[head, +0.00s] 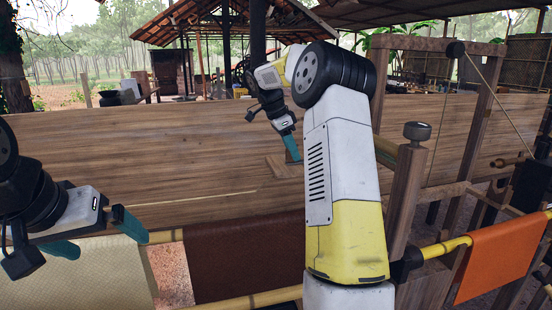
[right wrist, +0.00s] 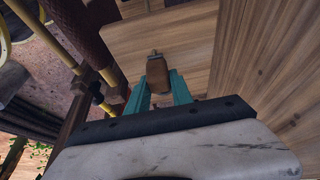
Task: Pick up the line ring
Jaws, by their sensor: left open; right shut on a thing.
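My right gripper (head: 293,152) is at the wooden surface behind my right arm, its teal fingers pointing down. In the right wrist view, its fingers (right wrist: 163,80) are shut on a small brown piece (right wrist: 158,71) with a narrow tip at its far end. I cannot tell from its shape whether this piece is the line ring; no other ring stands out. In the head view the piece is too small or hidden to make out. My left gripper (head: 98,238) is open and empty at the left, above a cream sheet (head: 100,275).
A long wooden surface (head: 150,150) spans the middle. A small wooden board (head: 278,168) lies by the right gripper. A dark brown sheet (head: 250,255) and an orange sheet (head: 497,258) hang on yellow poles. A wooden post (head: 405,190) stands right of my right arm.

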